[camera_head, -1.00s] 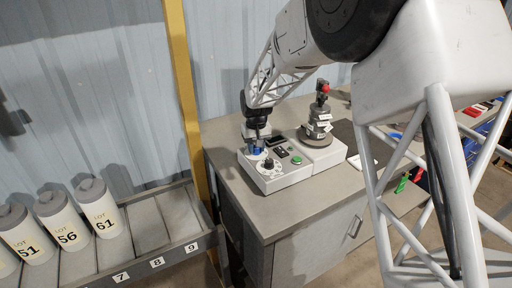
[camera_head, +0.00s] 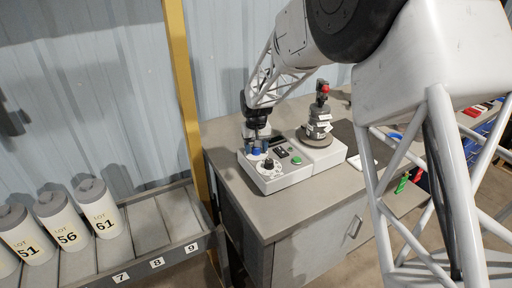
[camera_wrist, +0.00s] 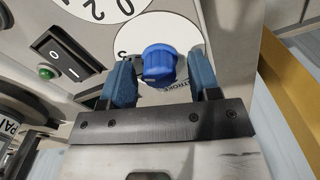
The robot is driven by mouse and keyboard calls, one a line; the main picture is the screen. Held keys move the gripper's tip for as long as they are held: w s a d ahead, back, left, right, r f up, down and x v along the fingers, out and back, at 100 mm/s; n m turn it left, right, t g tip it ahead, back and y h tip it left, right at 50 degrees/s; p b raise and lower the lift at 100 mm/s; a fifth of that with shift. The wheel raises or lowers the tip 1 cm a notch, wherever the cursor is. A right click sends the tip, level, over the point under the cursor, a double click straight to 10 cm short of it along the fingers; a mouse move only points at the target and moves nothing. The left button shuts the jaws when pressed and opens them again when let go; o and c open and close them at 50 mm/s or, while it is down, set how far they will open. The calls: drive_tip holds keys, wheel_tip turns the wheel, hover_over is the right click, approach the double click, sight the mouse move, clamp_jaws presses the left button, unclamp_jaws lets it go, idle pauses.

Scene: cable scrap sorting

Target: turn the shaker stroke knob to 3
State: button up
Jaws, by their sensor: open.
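The control box (camera_head: 290,177) stands on the bench with my gripper (camera_head: 257,145) over its left end. In the wrist view, a blue knob (camera_wrist: 158,64) sits on a white round dial plate (camera_wrist: 150,35), beside partly hidden lettering that seems to read "STROKE". My gripper (camera_wrist: 161,75) is open, with one blue-padded finger on each side of this knob. A gap shows on the right; the left finger is close to the knob, and contact cannot be told. One scale mark shows left of the knob; the rest of the scale and the knob's setting are unclear.
A second white dial (camera_wrist: 100,8) with large digits, a black rocker switch (camera_wrist: 65,52) and a green lamp (camera_wrist: 46,73) are close by. A stacked grey shaker load (camera_head: 318,124) with a red top stands right of my gripper. Lot bottles (camera_head: 98,207) stand in the left rack.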

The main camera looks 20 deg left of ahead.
drive_tip(key=shift+r, duration=0.15)
drive_tip(key=shift+r, duration=3.75)
drive_tip(key=shift+s+d+r, duration=0.15)
drive_tip(key=shift+d+r, duration=0.15)
drive_tip(key=shift+d, duration=0.15)
drive_tip(key=s+d+r+m, duration=0.1)
drive_tip(key=s+d+r, duration=0.35)
drive_tip(key=d, duration=0.35)
drive_tip(key=s+d+r+m+t, duration=0.1)
drive_tip(key=s+d+r, duration=0.2)
drive_tip(key=s+d, duration=0.45)
drive_tip(key=s+d+r+m, duration=0.1)
drive_tip(key=s+d+r, duration=0.3)
drive_tip(key=d, duration=0.5)
drive_tip(key=s+d+f+m, duration=0.1)
drive_tip(key=s+d, duration=0.6)
drive_tip(key=s, duration=0.6)
drive_tip(key=s+d+f+m+t, duration=0.1)
drive_tip(key=s+d+m, duration=0.1)
drive_tip(key=s+d, duration=0.6)
drive_tip(key=s, duration=0.5)
drive_tip(key=shift+d+f+t, duration=0.15)
drive_tip(key=shift+d+t, duration=0.15)
